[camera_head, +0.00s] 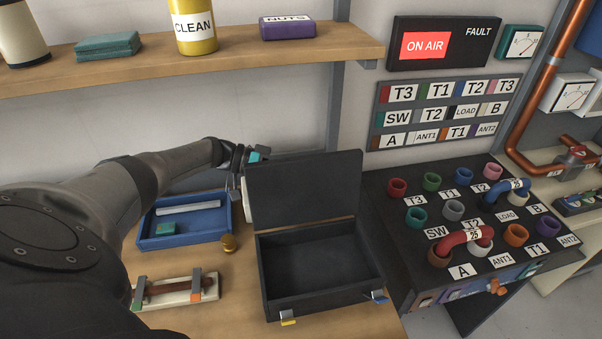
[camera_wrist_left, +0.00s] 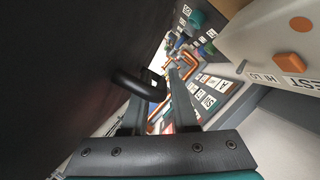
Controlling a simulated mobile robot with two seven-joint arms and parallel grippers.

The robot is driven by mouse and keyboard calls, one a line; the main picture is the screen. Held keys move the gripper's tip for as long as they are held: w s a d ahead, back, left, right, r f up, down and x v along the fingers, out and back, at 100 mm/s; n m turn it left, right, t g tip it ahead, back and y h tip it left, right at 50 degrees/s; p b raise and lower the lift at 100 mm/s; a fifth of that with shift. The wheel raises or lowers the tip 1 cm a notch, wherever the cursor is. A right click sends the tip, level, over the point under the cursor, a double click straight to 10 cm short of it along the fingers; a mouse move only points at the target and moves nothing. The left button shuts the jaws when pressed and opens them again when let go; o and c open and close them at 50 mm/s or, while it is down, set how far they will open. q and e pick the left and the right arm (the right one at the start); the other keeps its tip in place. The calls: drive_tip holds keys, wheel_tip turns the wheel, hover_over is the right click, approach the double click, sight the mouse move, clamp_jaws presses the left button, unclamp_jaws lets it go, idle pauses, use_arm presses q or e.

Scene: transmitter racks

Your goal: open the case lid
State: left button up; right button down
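The black case (camera_head: 318,262) stands on the wooden bench with its lid (camera_head: 305,188) raised, roughly upright at the back edge. The inside is empty. In the left wrist view the fingers (camera_wrist_left: 160,100) are apart, with the dark lid (camera_wrist_left: 70,70) filling the left side. A black curved piece (camera_wrist_left: 138,86) shows by the fingers; I cannot tell whether they touch it. My right gripper is not in view.
A blue tray (camera_head: 185,240) and a brass knob (camera_head: 229,243) lie left of the case. A pale fixture (camera_head: 192,291) sits at the front left. The patch panel (camera_head: 470,215) with red and blue cables stands close on the right. A shelf (camera_head: 290,50) runs above.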

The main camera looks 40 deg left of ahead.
use_arm(q)
drive_tip(key=shift+a, duration=0.15)
drive_tip(key=b+v, duration=0.5)
drive_tip(key=v, duration=1)
drive_tip(key=shift+s, duration=0.1)
